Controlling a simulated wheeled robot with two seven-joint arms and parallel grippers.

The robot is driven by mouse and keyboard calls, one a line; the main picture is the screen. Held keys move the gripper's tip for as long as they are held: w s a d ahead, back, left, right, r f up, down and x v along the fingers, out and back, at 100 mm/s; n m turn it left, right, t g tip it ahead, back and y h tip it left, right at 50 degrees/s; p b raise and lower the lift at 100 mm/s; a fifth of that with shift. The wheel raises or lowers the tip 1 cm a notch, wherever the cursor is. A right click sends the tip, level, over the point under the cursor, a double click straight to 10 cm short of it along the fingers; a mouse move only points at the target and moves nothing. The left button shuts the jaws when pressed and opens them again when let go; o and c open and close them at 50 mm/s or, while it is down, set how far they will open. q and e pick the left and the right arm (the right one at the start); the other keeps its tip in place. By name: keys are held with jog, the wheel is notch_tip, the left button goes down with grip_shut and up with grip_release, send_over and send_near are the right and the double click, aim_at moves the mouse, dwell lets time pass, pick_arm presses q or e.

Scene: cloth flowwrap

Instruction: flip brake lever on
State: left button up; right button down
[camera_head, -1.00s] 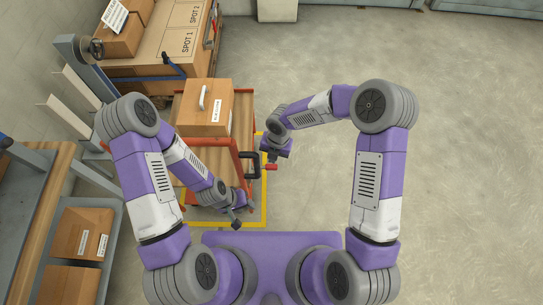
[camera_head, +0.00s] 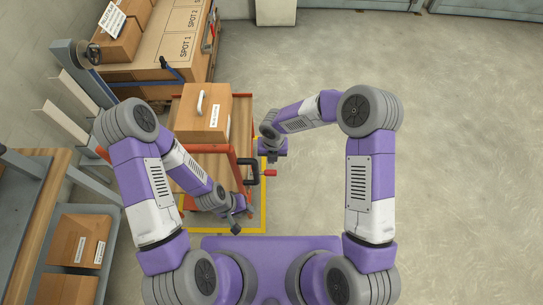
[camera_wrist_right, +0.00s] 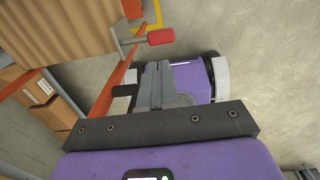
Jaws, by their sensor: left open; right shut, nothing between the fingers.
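The brake lever (camera_head: 270,173) has a red grip on a short metal arm and sticks out to the right from the cart's near right corner. In the right wrist view the red grip (camera_wrist_right: 160,36) lies just above the fingertips, with a visible gap in the picture. My right gripper (camera_wrist_right: 158,68) is shut and empty; in the head view its wrist is just above the lever and its fingertips are hard to make out. My left gripper (camera_head: 238,222) is low at the cart's near end, open; its fingers are small and partly hidden.
The cart (camera_head: 218,158) has an orange frame, a black handle (camera_head: 250,168) and a carton (camera_head: 207,115) on its deck. Yellow floor tape (camera_head: 255,228) surrounds it. Shelving with cartons (camera_head: 80,245) stands at left, a loaded pallet behind. The floor to the right is clear.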

aim_at(270, 172)
pick_arm(q)
notch_tip(270, 172, down, 3)
jog(key=b, duration=0.2)
jog(key=shift+f+b, duration=0.1)
jog(key=shift+b, duration=0.2)
pick_arm(e)
jog(key=f, duration=0.9)
jog(key=shift+a+f, duration=0.25)
jog(key=shift+f, duration=0.1)
jog(key=shift+d+f, duration=0.1)
